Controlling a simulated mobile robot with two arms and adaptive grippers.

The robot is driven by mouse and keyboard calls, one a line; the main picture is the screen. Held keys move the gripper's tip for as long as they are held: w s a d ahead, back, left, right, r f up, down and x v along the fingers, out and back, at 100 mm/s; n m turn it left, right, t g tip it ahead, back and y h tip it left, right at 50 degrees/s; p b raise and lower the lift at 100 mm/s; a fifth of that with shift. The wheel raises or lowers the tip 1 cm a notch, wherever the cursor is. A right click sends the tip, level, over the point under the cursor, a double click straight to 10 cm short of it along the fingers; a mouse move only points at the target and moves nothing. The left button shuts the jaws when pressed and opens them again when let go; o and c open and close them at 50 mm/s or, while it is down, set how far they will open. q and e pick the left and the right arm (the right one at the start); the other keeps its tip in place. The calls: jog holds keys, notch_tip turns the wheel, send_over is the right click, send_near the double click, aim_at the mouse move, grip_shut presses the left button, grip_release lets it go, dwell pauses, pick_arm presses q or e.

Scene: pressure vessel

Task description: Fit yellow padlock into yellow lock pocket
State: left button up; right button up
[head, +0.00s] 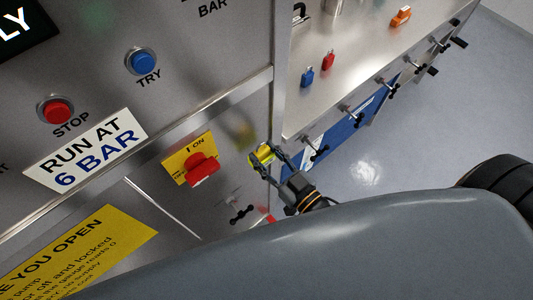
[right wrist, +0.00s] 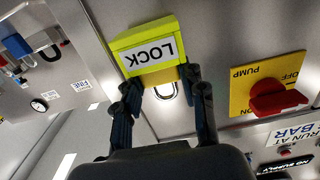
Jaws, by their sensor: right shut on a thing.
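In the right wrist view, the yellow padlock (right wrist: 160,76) shows as a darker yellow strip between my right fingertips, with a silver shackle hanging towards me. My right gripper (right wrist: 160,80) is shut on it. Right beyond it is a bright yellow-green box marked LOCK (right wrist: 145,50), the lock pocket, its lettering upside down. The two overlap in this view; I cannot tell whether the padlock is inside or only in front. In the head view, my right gripper (head: 264,161) is at the steel panel, with yellow at its fingertips; padlock and pocket cannot be told apart there. My left gripper is out of view.
A red rotary switch on a yellow plate (head: 200,168) is close to the left of my right gripper. A black-handled clamp (head: 241,214) is below it. At upper right a steel panel carries red (head: 328,60), blue (head: 307,76) and orange (head: 400,16) pieces. Floor is clear at right.

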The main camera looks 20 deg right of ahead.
jog(key=shift+f, duration=0.25)
jog(key=o, duration=1.4)
jog(key=v, duration=1.2)
jog(key=shift+r, duration=0.1)
